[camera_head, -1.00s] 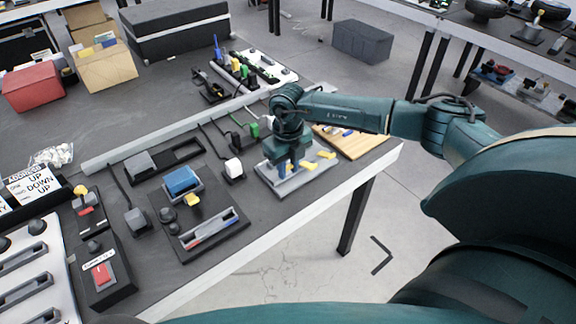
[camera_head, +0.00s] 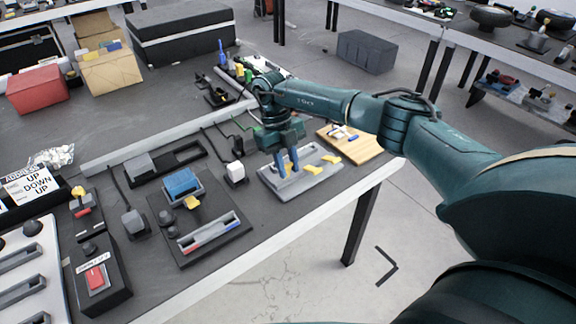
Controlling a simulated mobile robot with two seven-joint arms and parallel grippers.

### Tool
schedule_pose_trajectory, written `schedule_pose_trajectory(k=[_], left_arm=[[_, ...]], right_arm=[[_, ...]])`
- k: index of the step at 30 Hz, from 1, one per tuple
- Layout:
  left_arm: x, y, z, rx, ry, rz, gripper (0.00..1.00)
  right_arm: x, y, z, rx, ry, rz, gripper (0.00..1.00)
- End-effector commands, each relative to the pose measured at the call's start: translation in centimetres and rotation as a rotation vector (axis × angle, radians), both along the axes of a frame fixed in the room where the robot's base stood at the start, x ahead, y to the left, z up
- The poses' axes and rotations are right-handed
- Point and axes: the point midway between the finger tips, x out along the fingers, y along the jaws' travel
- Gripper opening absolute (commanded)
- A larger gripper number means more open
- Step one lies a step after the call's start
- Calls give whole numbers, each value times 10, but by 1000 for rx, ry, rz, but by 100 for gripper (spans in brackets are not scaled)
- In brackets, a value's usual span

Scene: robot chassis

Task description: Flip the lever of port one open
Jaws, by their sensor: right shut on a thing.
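A grey port plate (camera_head: 270,179) lies near the table's front edge in the head view. Two yellow levers, a nearer one (camera_head: 313,170) and a farther right one (camera_head: 331,159), show on it, to the right of my right gripper (camera_head: 288,168). That gripper points down onto the left part of the plate, with its blue fingertips close together. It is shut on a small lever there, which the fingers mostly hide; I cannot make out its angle. My left gripper is not in view.
A wooden board (camera_head: 360,148) with small parts lies right of the plate. A white cube on a dark base (camera_head: 236,171) stands to its left. A dark panel with a blue block (camera_head: 182,184) is farther left. The table's front edge (camera_head: 320,210) is close.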

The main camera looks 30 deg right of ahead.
Motion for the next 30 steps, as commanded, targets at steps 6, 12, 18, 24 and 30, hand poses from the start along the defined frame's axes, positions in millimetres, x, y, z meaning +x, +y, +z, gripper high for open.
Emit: schedule_pose_trajectory(k=[6,12,18,24,30], left_arm=[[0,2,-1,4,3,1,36],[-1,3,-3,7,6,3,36],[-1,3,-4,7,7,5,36],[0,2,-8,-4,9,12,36],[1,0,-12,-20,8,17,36]], right_arm=[[0,0,1,0,-1,0,34],[0,0,0,0,-1,0,45],[1,0,2,0,-2,0,45],[10,1,23,0,-6,0,45],[25,2,66,1,-7,0,45]])
